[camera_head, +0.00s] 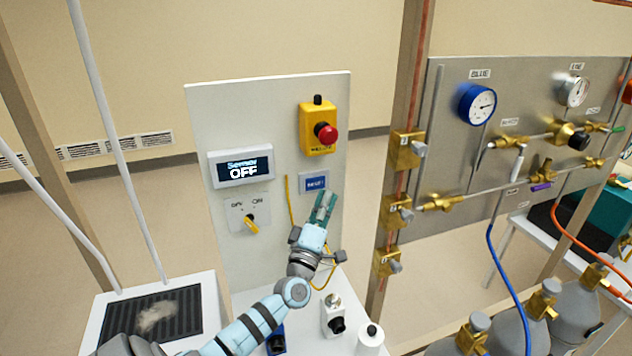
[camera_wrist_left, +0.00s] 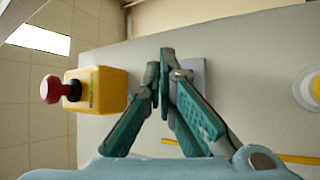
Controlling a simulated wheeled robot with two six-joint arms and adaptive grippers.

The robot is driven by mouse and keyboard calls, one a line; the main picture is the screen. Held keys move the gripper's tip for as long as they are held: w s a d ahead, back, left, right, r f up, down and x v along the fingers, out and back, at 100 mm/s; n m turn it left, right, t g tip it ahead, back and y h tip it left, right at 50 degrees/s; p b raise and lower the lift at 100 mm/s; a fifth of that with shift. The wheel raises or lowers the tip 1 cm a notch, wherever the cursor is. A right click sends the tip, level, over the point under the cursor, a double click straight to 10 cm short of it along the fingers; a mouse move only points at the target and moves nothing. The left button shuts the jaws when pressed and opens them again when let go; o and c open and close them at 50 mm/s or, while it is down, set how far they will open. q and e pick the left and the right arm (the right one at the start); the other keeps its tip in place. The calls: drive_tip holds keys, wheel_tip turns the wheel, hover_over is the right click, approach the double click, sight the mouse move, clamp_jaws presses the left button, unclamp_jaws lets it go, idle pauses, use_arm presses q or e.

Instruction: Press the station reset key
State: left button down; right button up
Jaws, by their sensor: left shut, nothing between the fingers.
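The station's reset key is a blue labelled square (camera_head: 314,182) on the upright light-grey panel (camera_head: 210,125), below the yellow box. My left gripper (camera_head: 325,198) is shut and empty, with its fingertips just below and in front of the key in the head view. In the left wrist view the closed fingertips (camera_wrist_left: 167,55) overlap a grey-blue plate (camera_wrist_left: 199,75), and they hide part of it. I cannot tell whether they touch it. My right gripper is not in view.
A yellow box (camera_head: 316,130) with a red mushroom button (camera_head: 327,133) sits above the key. A display (camera_head: 241,166) reading OFF and a yellow-handled switch (camera_head: 251,222) are to the left. A yellow cable (camera_head: 290,200) hangs nearby.

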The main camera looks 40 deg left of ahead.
use_arm(q)
drive_tip(key=d, duration=0.1)
drive_tip(key=s+d+p, duration=0.1)
drive_tip(key=d, duration=0.1)
drive_tip(key=shift+s+r, duration=0.15)
drive_tip(key=shift+s, duration=0.15)
idle(0.7)
